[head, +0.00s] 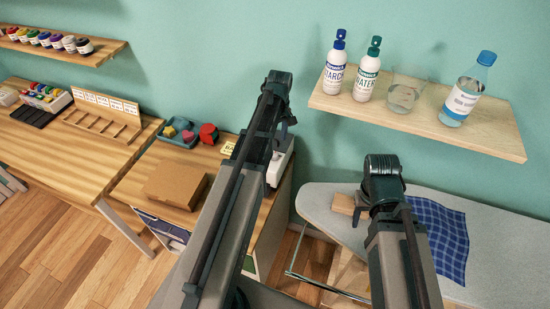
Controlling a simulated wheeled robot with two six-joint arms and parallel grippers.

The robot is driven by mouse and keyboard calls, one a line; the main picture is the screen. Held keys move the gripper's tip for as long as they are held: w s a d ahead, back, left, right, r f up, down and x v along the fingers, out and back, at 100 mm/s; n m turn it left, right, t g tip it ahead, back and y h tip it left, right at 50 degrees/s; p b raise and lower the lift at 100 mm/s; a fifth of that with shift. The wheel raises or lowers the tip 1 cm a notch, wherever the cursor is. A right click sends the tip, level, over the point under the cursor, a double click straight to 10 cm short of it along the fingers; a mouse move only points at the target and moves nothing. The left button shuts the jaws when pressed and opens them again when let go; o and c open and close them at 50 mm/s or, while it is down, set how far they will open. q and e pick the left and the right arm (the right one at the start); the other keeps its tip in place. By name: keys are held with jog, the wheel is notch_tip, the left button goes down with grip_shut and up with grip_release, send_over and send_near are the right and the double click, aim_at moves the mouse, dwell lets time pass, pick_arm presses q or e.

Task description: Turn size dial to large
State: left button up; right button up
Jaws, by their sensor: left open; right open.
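No size dial can be made out in the head view. A white machine-like object (281,162) stands on the right end of the wooden cabinet and is partly hidden behind my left arm. A small yellow label (229,148) with dark letters stands just left of that arm. Both my arms rise from the bottom of the picture. The left one reaches up in front of the cabinet and wall, and the right one reaches up in front of the ironing board. I see dark joints at their upper ends but no gripper fingers.
The ironing board (325,203) carries a blue checked cloth (445,235). A cardboard box (175,184) and blue tray (170,139) sit on the cabinet.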

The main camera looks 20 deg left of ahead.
aim_at(275, 154)
pick_arm(q)
jog(key=f+b, duration=0.6)
jog(key=f, duration=0.1)
jog(key=shift+s+a+f+b, duration=0.1)
jog(key=shift+s+f+b, duration=0.1)
jog(key=shift+f+b, duration=0.1)
pick_arm(e)
notch_tip(275, 154, down, 8)
jog(key=shift+r, duration=0.2)
pick_arm(q)
jog(key=shift+c, duration=0.2)
grip_shut()
